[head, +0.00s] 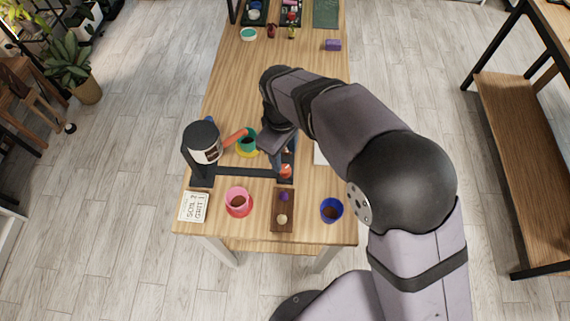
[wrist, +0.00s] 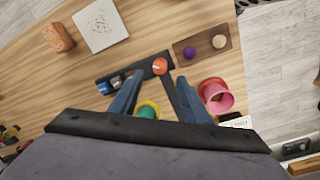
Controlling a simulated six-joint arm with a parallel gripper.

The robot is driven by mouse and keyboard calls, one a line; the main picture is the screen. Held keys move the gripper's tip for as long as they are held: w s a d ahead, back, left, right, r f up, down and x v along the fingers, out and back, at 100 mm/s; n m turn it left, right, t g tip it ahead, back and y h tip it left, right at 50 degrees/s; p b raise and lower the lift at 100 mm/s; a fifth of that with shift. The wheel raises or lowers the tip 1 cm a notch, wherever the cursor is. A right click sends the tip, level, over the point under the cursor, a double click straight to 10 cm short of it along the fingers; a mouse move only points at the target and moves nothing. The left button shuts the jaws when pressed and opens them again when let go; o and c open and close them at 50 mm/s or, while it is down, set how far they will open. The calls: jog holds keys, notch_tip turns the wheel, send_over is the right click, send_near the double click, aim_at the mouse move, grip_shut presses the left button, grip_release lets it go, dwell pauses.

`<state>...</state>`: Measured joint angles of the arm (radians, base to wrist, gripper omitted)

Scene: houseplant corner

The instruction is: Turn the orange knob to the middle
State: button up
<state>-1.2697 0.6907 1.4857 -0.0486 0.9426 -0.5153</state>
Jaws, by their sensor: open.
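The orange knob (head: 286,170) sits near one end of a short black strip (head: 286,180) on the wooden table. In the wrist view the orange knob (wrist: 159,66) lies just beyond and between my fingertips, apart from them as far as I can tell. A blue knob (wrist: 103,88) and a grey knob (wrist: 116,80) are toward the strip's other end, beside my left finger. My gripper (wrist: 158,80) is open, with nothing between its fingers. In the head view my gripper (head: 280,158) points down over the strip and hides part of it.
Cups stand nearby: pink (head: 237,197), blue (head: 331,209) and green (head: 246,141). A brown tray (head: 283,222) with two small balls lies in front.

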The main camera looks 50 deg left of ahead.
aim_at(285, 168)
jog(key=shift+w+a+f+p, duration=0.1)
jog(key=shift+f+p, duration=0.9)
jog(key=shift+f, duration=2.65)
jog(key=c, duration=1)
